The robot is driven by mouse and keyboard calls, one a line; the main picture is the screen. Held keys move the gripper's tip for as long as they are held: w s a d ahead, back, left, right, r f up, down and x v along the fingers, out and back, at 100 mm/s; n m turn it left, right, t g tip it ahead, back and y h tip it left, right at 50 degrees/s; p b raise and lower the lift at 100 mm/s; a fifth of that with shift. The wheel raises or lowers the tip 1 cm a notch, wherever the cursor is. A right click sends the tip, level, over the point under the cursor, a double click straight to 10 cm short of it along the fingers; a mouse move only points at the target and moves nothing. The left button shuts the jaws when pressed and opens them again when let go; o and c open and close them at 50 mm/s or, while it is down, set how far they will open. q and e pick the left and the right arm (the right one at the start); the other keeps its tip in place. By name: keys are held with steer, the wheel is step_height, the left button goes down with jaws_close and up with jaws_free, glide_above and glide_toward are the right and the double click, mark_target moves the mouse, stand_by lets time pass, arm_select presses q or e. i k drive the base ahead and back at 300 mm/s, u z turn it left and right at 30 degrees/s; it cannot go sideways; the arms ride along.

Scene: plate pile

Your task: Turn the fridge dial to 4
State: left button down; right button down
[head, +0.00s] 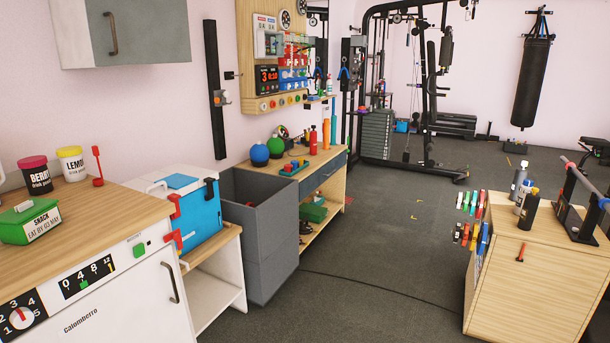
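The white fridge (120,305) stands at the lower left under a wooden counter, with the word "Calomberro" on its front and a dark handle (170,282). The fridge dial (22,318) is at the bottom left edge of the view. It is a white round knob with a red mark on a black panel with white numbers around it. The mark is too small for me to tell surely which number it points at. Neither of my grippers shows in the head view.
A slider panel marked 0, 4, 8, 12 (87,276) and a green button (140,250) sit right of the dial. A green snack box (30,222) and two jars stand on the counter above. A blue cooler (190,210) and grey bin (262,240) stand beyond. Open floor lies to the right.

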mark_target(22, 318)
steer(key=u, duration=1.95)
steer(key=k, duration=0.55)
steer(key=u, duration=0.95)
steer(key=i, duration=1.3)
steer(key=z, duration=0.95)
